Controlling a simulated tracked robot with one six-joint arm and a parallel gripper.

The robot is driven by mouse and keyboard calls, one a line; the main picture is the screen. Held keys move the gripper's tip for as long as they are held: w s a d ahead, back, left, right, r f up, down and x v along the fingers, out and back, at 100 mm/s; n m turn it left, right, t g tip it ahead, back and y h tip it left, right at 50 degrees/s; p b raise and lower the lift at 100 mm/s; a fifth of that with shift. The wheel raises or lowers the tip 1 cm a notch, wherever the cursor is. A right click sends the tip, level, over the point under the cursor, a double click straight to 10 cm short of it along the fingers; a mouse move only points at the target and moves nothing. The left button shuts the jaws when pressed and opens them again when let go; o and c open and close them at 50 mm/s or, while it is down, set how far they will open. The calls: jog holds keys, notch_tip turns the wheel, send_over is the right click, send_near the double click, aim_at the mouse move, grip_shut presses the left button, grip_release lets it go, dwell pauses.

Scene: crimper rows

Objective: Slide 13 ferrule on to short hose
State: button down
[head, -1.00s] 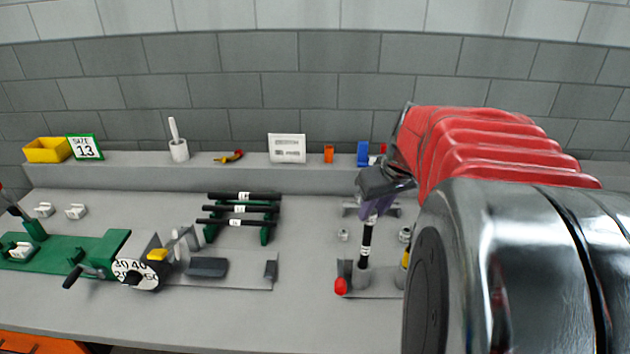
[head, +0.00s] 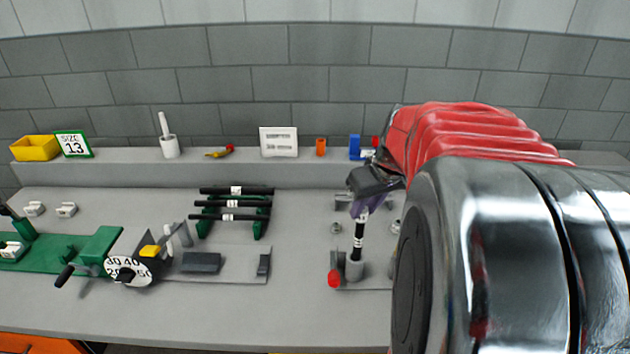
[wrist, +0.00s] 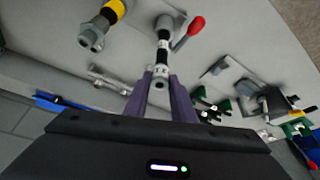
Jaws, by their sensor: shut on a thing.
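The short hose (head: 358,240) is black with white bands and stands upright in a grey holder (head: 354,269) with a red knob (head: 334,279). My gripper (head: 361,208) is at the hose's top end, with its purple fingers closed. In the wrist view the fingers (wrist: 160,92) are shut on a small silver ferrule (wrist: 159,73), in line with the banded hose (wrist: 163,45). I cannot tell how far the ferrule is over the hose end. A size 13 sign (head: 73,144) stands on the back ledge.
Black hoses (head: 235,204) lie on a green rack left of the holder. A crimper with a numbered dial (head: 130,271) stands further left. A yellow-banded part (wrist: 113,10) is close beside the holder in the wrist view. The front bench strip is clear.

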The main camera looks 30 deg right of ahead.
jog(key=shift+f, duration=1)
jog(key=c, duration=1.4)
grip_release()
jog(key=v, duration=1.3)
jog(key=shift+r, duration=0.35)
jog(key=shift+a, duration=0.15)
